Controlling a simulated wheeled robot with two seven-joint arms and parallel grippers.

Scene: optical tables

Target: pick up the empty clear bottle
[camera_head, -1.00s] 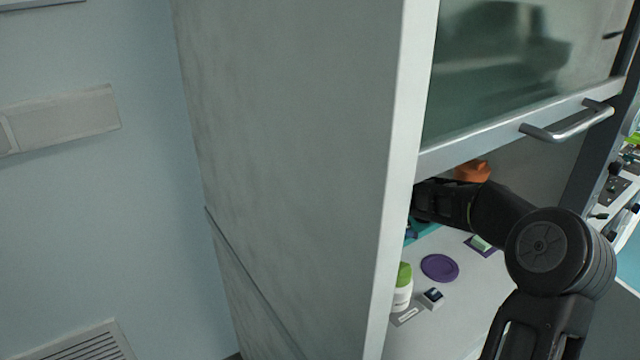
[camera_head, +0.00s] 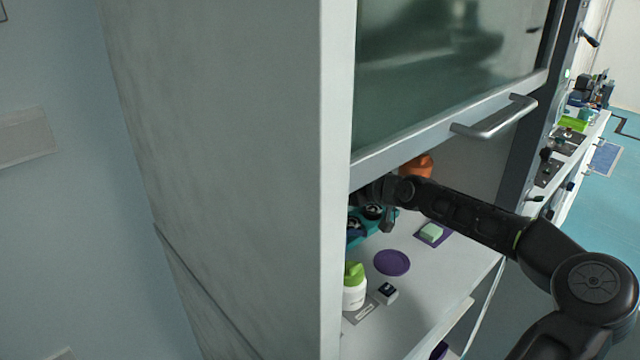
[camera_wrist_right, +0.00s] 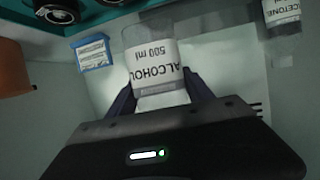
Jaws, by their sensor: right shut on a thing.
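In the right wrist view, a clear bottle with a white label reading "ALCOHOL 500 ml" (camera_wrist_right: 154,68) sits between the two dark fingers of my right gripper (camera_wrist_right: 160,96). The gripper is shut on it, one finger on each side. I cannot tell whether the bottle touches the surface below. In the head view my right arm reaches into the cabinet under the raised glass sash, and the bottle cannot be made out there. My left gripper is not in view.
A bottle labelled "ACETONE" (camera_wrist_right: 282,18) and a small blue-white box (camera_wrist_right: 94,53) are nearby. The cabinet holds a white bottle with green cap (camera_head: 354,288), a purple disc (camera_head: 392,262) and an orange object (camera_head: 417,166). The sash handle (camera_head: 497,118) is above my arm.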

